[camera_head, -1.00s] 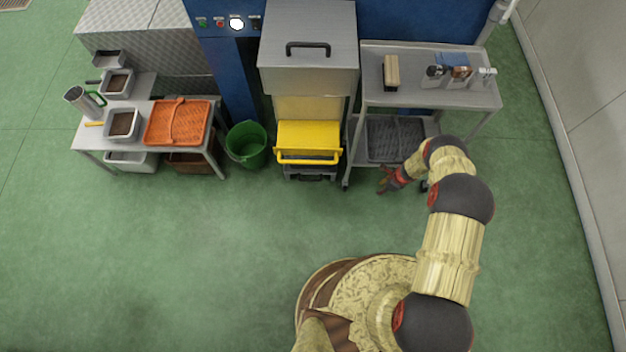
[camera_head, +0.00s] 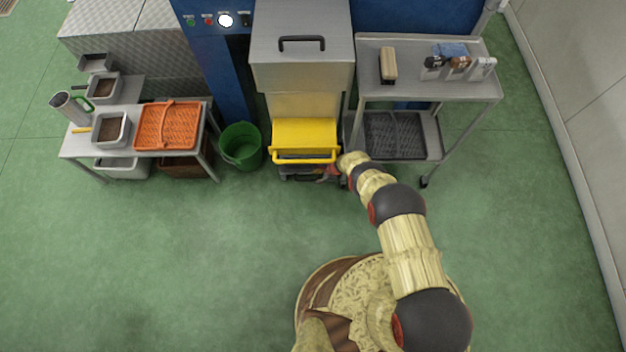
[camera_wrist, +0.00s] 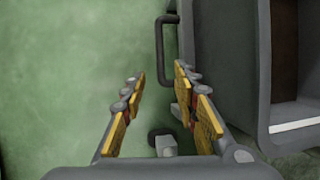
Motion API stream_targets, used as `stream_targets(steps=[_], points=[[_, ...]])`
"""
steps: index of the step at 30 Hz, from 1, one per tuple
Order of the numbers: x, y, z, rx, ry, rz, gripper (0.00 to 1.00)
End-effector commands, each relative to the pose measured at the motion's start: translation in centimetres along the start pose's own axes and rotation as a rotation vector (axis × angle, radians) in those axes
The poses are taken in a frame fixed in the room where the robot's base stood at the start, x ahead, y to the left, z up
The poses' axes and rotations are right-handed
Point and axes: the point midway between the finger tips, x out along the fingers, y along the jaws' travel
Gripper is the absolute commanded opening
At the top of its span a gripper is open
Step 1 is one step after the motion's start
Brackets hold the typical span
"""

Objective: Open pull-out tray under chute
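The chute (camera_head: 303,100) is a metal housing with a yellow flap and bar (camera_head: 304,135) at its front. The grey pull-out tray (camera_head: 289,171) sits low beneath the flap, mostly hidden by it. In the wrist view, its dark handle (camera_wrist: 160,55) stands out from a grey face, and its near end reaches between my fingers. My gripper (camera_wrist: 160,76) is open, with one finger on each side of the handle. I see no clear contact. In the head view, my gripper (camera_head: 328,172) is at the tray's right front, partly hidden by my wrist.
A metal cart (camera_head: 430,88) with bottles and a black crate (camera_head: 393,137) stands close right of the chute. A green bucket (camera_head: 241,146) stands left, beside a table (camera_head: 84,147) with an orange crate (camera_head: 168,127). The floor in front is clear.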

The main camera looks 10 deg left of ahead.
Motion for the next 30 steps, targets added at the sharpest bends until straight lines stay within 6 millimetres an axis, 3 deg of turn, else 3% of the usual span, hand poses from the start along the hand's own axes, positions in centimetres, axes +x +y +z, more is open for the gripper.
stream_targets(steps=[5,21,30], points=[[1.1,-0.1,0.2,-0.010,-0.002,0.000,0.30],[7.0,0.0,0.1,-0.009,-0.002,0.000,0.30],[7.8,-0.1,0.2,-0.008,-0.002,0.000,0.30]])
